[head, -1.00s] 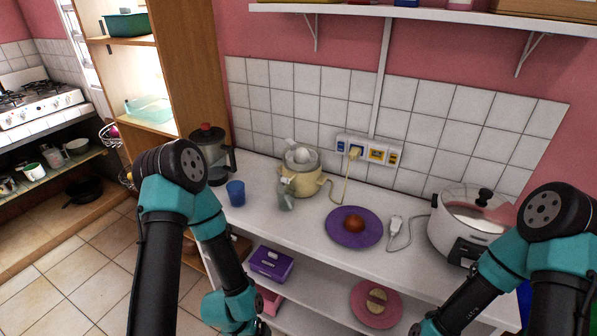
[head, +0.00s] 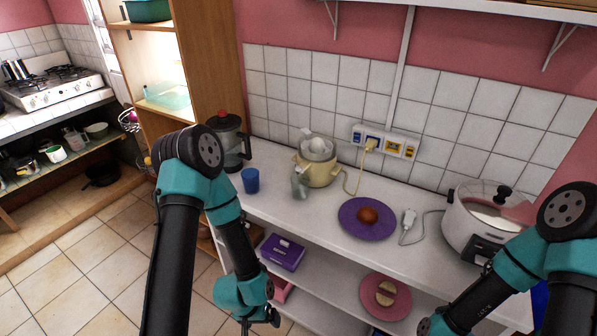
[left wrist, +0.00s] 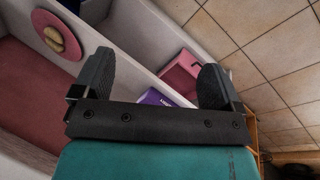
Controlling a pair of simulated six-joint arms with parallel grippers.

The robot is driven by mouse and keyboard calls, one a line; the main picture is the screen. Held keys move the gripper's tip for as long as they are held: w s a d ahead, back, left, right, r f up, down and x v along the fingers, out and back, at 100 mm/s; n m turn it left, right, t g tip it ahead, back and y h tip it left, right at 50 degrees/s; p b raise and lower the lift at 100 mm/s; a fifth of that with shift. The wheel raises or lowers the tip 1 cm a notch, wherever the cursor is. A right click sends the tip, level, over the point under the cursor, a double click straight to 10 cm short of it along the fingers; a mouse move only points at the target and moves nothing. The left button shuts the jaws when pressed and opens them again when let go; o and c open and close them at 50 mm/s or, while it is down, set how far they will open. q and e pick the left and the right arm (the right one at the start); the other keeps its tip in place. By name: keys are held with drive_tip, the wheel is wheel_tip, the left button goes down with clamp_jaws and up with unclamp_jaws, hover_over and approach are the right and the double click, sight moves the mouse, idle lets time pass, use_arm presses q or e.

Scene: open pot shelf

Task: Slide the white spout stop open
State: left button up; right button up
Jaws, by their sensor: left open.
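A citrus juicer (head: 316,170) with a pale yellow body and a clear and white top stands on the white counter, near the tiled wall. A small greyish spout-like part (head: 299,187) shows at its front left; I cannot make out the white stop on it. My left gripper (head: 262,319) is low in front of the shelf unit, well below the juicer and apart from it. In the left wrist view it is open and empty (left wrist: 155,80), above the lower shelf and floor. The right arm shows at the right, but its gripper is out of view.
A blue cup (head: 250,180) and a coffee maker (head: 228,142) stand left of the juicer. A purple plate (head: 352,222) with a round brown item and a white cooker (head: 470,222) are to the right. Purple (head: 284,254) and pink boxes sit on the lower shelf. A wall shelf hangs above.

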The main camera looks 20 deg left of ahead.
sight(297, 169)
use_arm(q)
drive_tip(key=shift+c, duration=0.5)
